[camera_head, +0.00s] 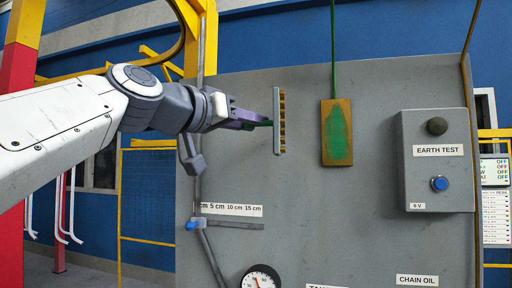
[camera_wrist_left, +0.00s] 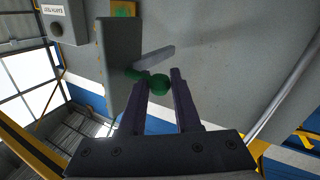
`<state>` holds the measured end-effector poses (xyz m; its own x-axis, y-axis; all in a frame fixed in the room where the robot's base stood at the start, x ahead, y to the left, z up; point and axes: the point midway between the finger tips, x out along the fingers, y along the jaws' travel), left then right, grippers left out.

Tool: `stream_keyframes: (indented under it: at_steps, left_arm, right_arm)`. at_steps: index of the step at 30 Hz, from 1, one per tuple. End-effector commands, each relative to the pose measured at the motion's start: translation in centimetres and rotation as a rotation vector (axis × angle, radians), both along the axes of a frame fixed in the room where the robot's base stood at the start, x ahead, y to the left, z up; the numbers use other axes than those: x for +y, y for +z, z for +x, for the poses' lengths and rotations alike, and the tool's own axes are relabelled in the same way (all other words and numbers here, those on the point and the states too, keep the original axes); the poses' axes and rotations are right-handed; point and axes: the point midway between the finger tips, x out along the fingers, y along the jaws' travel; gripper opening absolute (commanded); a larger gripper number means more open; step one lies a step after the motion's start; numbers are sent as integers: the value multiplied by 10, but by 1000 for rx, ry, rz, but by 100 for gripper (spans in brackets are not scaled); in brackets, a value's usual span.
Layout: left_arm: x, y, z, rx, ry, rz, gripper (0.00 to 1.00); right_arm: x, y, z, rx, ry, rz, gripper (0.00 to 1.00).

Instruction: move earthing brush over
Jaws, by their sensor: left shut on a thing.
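The earthing brush (camera_head: 277,121) is a narrow upright grey bar with a row of tan bristle tufts on its right side. In the head view it is in front of the grey panel, left of a tan plate with a green patch (camera_head: 337,132), with a gap between them in the picture. My left gripper (camera_head: 262,124) is shut on its green handle. In the left wrist view the green handle (camera_wrist_left: 158,85) lies between my fingertips and the grey bar (camera_wrist_left: 118,65) stands to the left. My right gripper is not in view.
A green wire (camera_head: 333,50) runs up from the tan plate. A grey box (camera_head: 437,165) labelled EARTH TEST has a dark lamp (camera_head: 437,126) and a blue button (camera_head: 439,184). A scale strip (camera_head: 230,210) and a gauge (camera_head: 261,278) are lower on the panel (camera_head: 330,225).

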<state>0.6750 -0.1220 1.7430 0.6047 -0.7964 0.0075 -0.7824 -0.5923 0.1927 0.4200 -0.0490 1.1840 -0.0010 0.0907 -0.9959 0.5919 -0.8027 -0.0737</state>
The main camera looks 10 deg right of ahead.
Motion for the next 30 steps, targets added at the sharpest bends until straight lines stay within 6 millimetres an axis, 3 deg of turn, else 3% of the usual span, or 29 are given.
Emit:
stream_keyframes:
  at_steps: [1, 5, 16, 17, 18, 30]
  left_arm:
    - [9, -6, 9, 2, 7, 7, 0]
    - [19, -4, 22, 4, 4, 9, 0]
    - [21, -4, 24, 5, -2, 12, 0]
    - [21, -4, 24, 6, -2, 12, 38]
    - [21, -4, 24, 6, -2, 12, 42]
    - [28, -4, 19, 2, -1, 8, 42]
  right_arm:
    - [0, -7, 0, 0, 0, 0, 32]
    - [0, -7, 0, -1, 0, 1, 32]
    - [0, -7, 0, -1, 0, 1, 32]
    - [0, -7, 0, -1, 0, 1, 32]
    - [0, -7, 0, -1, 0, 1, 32]
    - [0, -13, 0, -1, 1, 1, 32]
